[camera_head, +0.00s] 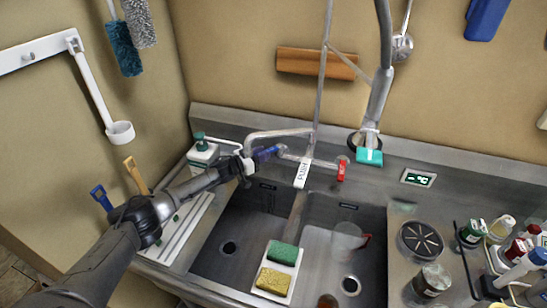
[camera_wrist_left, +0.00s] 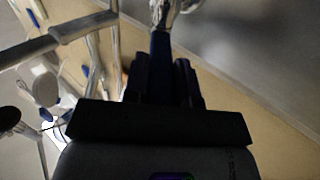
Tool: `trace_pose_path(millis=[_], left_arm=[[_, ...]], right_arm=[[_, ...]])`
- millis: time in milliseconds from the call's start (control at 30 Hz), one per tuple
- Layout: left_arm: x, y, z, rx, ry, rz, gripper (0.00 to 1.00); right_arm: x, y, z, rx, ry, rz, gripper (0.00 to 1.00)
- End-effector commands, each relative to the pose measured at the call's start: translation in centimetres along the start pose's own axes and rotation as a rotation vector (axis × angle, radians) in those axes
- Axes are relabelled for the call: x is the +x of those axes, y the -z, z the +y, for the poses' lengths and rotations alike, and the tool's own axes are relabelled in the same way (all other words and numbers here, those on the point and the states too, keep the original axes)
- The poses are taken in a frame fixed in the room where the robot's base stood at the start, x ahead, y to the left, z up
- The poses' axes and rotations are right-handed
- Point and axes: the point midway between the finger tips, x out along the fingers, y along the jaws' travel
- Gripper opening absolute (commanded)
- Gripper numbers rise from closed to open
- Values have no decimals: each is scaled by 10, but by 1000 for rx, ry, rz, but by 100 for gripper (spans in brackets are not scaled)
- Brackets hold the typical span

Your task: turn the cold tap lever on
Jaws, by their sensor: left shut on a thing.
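The cold tap lever (camera_head: 266,152) is the blue one at the left end of the tap body above the double sink. My left gripper (camera_head: 251,159) reaches it from the left and is shut on it. In the left wrist view the blue lever (camera_wrist_left: 160,45) runs between the dark fingers (camera_wrist_left: 165,75) to a shiny metal fitting. The fingers hide the lever's near end. The red lever (camera_head: 341,171) hangs down at the right end of the tap. My right gripper is not in view.
A spout (camera_head: 280,133) and an upright pipe (camera_head: 321,75) stand close to my left gripper. A tray with a green and a yellow sponge (camera_head: 273,281) sits at the sink's front. Bottles crowd the right counter.

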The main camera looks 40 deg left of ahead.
Motion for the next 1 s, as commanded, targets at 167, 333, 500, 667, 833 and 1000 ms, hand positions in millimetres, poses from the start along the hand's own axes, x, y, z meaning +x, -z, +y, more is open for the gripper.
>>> trace_pose_path(millis=[167,333,500,667,833,1000], left_arm=[[-5,1,-6,0,-4,2,0],[-5,1,-5,0,-5,2,0],[-5,1,-5,0,-5,3,26],[-5,1,-5,0,-5,2,42],[-5,0,-5,0,-5,1,51],[-5,0,-5,0,-5,1,51]], right_arm=[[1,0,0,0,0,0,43],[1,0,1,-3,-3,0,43],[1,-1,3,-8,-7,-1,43],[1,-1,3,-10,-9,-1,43],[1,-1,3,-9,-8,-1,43],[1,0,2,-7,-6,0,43]])
